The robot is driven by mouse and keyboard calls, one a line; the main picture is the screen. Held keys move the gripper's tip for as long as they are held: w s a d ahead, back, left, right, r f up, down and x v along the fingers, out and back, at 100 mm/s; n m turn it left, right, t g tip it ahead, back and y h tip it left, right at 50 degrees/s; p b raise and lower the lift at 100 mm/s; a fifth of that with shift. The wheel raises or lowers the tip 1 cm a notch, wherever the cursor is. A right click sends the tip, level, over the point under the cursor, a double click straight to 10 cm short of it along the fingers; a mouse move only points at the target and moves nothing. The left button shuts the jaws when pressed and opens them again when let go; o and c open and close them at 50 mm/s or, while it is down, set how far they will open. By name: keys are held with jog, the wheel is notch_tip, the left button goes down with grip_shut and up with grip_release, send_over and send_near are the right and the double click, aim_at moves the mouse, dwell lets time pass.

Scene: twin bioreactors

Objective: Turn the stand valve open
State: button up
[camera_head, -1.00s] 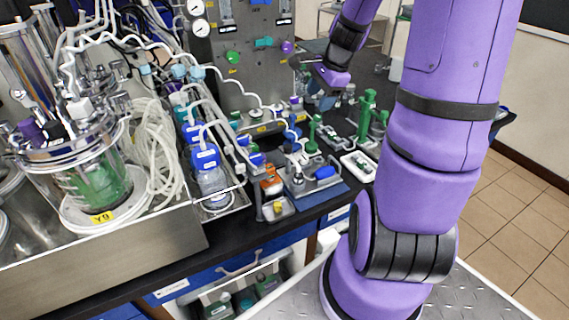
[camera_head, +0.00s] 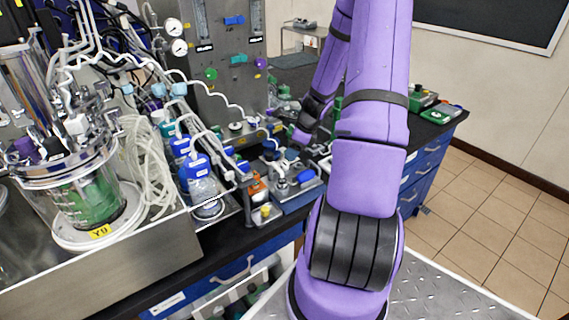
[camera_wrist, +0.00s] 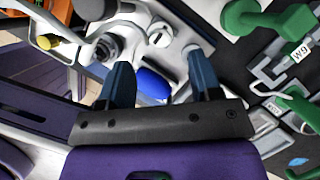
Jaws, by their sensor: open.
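The stand valve's blue handle (camera_head: 305,176) shows on a small metal stand (camera_head: 281,187) near the bench's front edge. In the wrist view the blue handle (camera_wrist: 152,84) lies between and beyond my two dark blue fingers, below silver fittings. My gripper (camera_wrist: 160,72) is open, its fingers apart on either side of the handle. I cannot tell whether either finger touches it. In the head view my gripper is mostly hidden among the bench items behind my arm.
A green clamp-like part tagged W9 (camera_wrist: 285,22) is close on the right in the wrist view. A glass bioreactor (camera_head: 85,190) with tubing stands at left. Blue-capped bottles (camera_head: 197,170) stand beside the stand. A grey panel (camera_head: 225,80) rises behind.

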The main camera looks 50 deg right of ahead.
aim_at(285, 164)
jog(key=shift+x, duration=3.3)
jog(key=shift+c, duration=0.4)
jog(key=c, duration=0.9)
jog(key=shift+o, duration=0.2)
jog(key=shift+w, duration=0.1)
